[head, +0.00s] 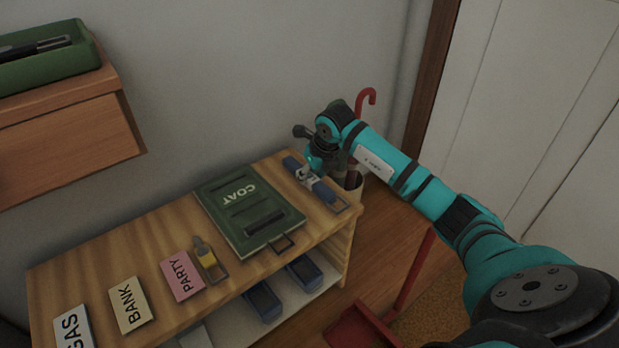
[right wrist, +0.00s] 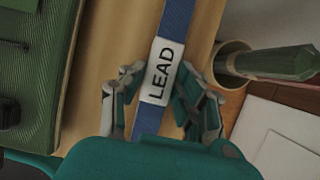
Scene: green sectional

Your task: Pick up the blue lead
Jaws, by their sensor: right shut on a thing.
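The blue lead (head: 293,165) lies along the right end of the wooden shelf top in the head view, with a metal loop at its near end. In the right wrist view the blue lead (right wrist: 176,18) runs up the picture, with a white tag reading LEAD. My right gripper (head: 309,176) is over the middle of the lead. In the right wrist view my right gripper (right wrist: 153,95) has its fingers on both sides of the tag, shut on the lead. I cannot tell whether the lead is lifted off the shelf. My left gripper is not in view.
A green COAT folder (head: 222,200) lies left of the lead on the shelf top (head: 90,268). A yellow-tagged item (head: 206,254) and paper labels lie further left. A holder with a red-handled umbrella (head: 366,98) stands just right. Blue bins (head: 263,302) sit below.

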